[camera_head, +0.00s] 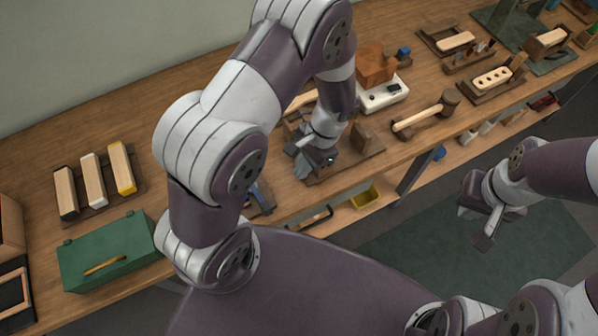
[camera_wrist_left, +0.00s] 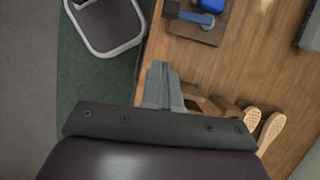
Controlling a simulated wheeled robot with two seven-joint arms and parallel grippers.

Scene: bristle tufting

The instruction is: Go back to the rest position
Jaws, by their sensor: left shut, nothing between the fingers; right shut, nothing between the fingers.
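My left gripper (camera_head: 302,166) is near the middle of the head view, over the front part of the workbench (camera_head: 225,110), close to a dark wooden fixture (camera_head: 368,148). In the left wrist view its grey fingers (camera_wrist_left: 163,82) are together with nothing between them. I cannot tell its exact height above the bench. My right gripper (camera_head: 476,222) is off the bench's front edge, above the dark green floor mat (camera_head: 465,260). Its jaws are shut and empty.
A green box (camera_head: 107,250) and a tray of brush blocks (camera_head: 94,180) are at the left. A mallet (camera_head: 426,114), white device (camera_head: 382,94) and drilled block (camera_head: 493,78) are at the right. A yellow bin (camera_head: 366,196) sits below the front edge.

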